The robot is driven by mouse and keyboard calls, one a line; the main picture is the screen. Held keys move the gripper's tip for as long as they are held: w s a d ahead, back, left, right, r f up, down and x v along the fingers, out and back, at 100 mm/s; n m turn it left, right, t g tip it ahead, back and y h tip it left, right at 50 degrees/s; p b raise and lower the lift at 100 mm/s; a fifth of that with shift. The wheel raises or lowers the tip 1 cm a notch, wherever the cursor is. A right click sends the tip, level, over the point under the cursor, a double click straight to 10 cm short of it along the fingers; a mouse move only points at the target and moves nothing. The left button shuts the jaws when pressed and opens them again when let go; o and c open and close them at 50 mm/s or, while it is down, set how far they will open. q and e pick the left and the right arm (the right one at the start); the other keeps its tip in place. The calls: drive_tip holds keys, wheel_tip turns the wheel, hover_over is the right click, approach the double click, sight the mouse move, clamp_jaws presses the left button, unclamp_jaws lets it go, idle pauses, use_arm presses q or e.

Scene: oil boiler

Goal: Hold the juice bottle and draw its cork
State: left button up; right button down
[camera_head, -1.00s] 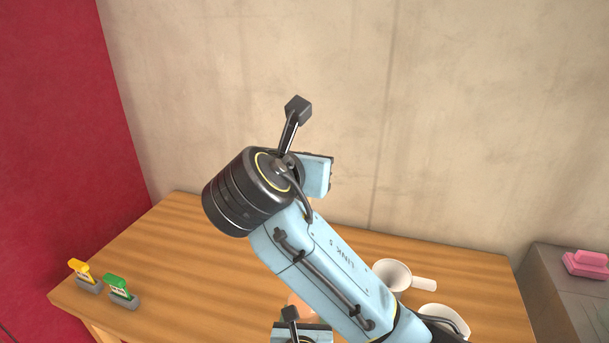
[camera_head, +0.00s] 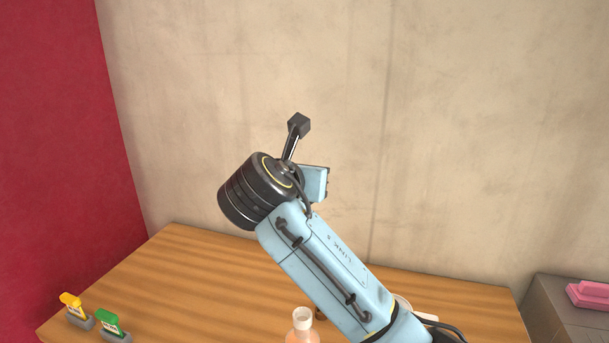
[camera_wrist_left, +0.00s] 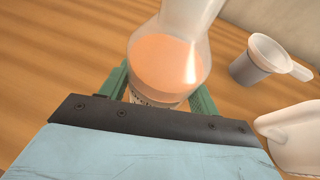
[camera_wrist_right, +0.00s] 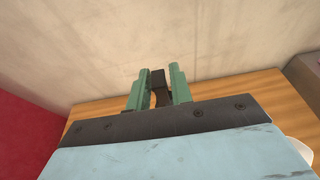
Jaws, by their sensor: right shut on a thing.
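The juice bottle (camera_wrist_left: 168,62), clear with orange juice, stands between the green fingers of my left gripper (camera_wrist_left: 160,92) in the left wrist view. In the head view the right fingers are hidden behind my wrist.
A grey-white cup with a handle (camera_wrist_left: 256,66) and a white dish (camera_wrist_left: 292,135) stand right of the bottle. A yellow device (camera_head: 73,307) and a green one (camera_head: 110,325) sit at the table's left. A pink object (camera_head: 590,294) lies far right. The wooden table (camera_head: 180,270) is otherwise fairly clear.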

use_arm(q)
drive_tip(key=o, duration=0.5)
drive_tip(key=shift+c, duration=0.2)
drive_tip(key=shift+s, duration=0.1)
